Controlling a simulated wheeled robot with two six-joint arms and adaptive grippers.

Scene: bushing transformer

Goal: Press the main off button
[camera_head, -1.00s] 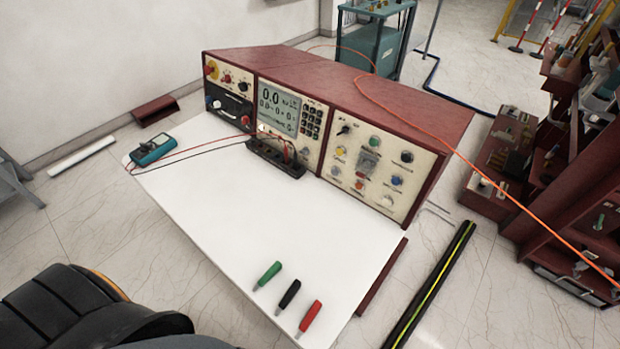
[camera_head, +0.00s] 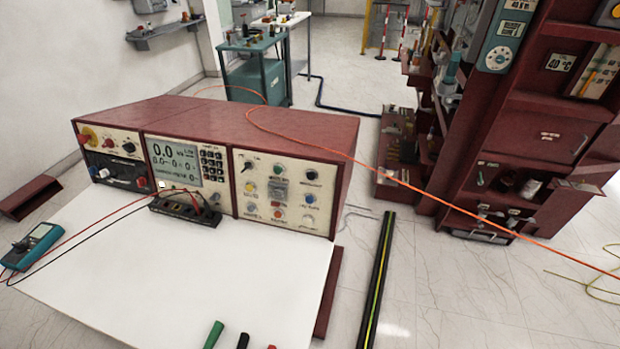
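A dark red console (camera_head: 230,125) stands on a white table (camera_head: 190,285). Its right-hand panel (camera_head: 262,195) carries several coloured buttons, among them a green one (camera_head: 277,170), a yellow one (camera_head: 249,188), a blue one (camera_head: 309,199) and a red-orange one (camera_head: 277,213). The left panel has a red knob on a yellow plate (camera_head: 87,135). The labels are too small to read, so I cannot tell which is the main off button. The display (camera_head: 174,160) reads 0.0 at the top. Neither of my grippers is in view.
A black terminal block (camera_head: 184,210) and a teal meter (camera_head: 30,246) with leads lie on the table. Green, black and red handles sit at its front edge. An orange cable (camera_head: 340,155) crosses to the right. A dark red cabinet (camera_head: 530,130) stands right; floor between is partly open.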

